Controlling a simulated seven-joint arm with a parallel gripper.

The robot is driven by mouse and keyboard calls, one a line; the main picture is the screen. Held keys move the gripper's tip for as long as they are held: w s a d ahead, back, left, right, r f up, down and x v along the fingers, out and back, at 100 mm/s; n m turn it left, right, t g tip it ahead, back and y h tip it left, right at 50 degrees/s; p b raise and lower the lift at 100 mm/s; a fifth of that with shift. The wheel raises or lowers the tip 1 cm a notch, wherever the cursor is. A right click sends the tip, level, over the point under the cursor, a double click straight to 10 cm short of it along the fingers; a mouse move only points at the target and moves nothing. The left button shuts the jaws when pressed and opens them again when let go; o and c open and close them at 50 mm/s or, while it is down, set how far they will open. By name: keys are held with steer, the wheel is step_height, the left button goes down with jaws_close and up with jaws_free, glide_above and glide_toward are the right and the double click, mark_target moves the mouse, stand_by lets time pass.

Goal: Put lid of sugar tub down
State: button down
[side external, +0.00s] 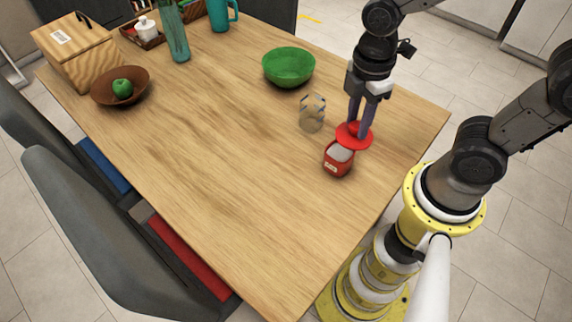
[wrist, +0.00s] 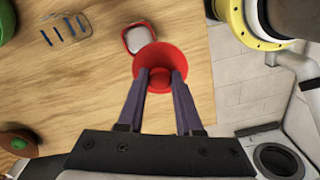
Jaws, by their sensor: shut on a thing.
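The red sugar tub (side external: 338,163) stands upright on the table with its top open and pale contents showing. In the wrist view the tub (wrist: 137,38) is just beyond the lid. The round red lid (side external: 349,135) is held by my gripper (side external: 361,126), close to the tub's upper right edge in the side view. In the wrist view my gripper (wrist: 160,76) is shut on the lid's knob, and the lid's disc (wrist: 165,58) overlaps the near edge of the tub. I cannot tell whether lid and tub touch.
A clear glass (side external: 312,115) stands close behind the tub, and a green bowl (side external: 288,67) is farther back. A brown bowl with a green apple (side external: 122,88) and a wooden box (side external: 76,52) are far left. The table's middle and front are clear; its right edge is near.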

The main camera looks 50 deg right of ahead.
mark_target(346, 138)
steer(key=f, duration=0.1)
steer(key=a+f, duration=0.1)
steer(key=a+f+n, duration=0.1)
steer(key=shift+w+a, duration=0.15)
steer(key=shift+w, duration=0.15)
steer(key=w+a+f, duration=0.1)
steer(key=w+f, duration=0.2)
steer(key=w, duration=0.1)
steer(key=w+a+f, duration=0.1)
steer(key=w+f, duration=0.2)
steer(key=w, duration=0.1)
steer(key=w+a+f, duration=0.1)
steer(key=w+f, duration=0.2)
steer(key=w, duration=0.1)
steer(key=shift+w+a+f, duration=0.3)
steer(key=shift+w, duration=0.1)
steer(key=shift+w+f, duration=0.15)
steer(key=shift+f, duration=1.5)
steer(key=shift+f, duration=0.15)
steer(key=c, duration=0.6)
jaws_free()
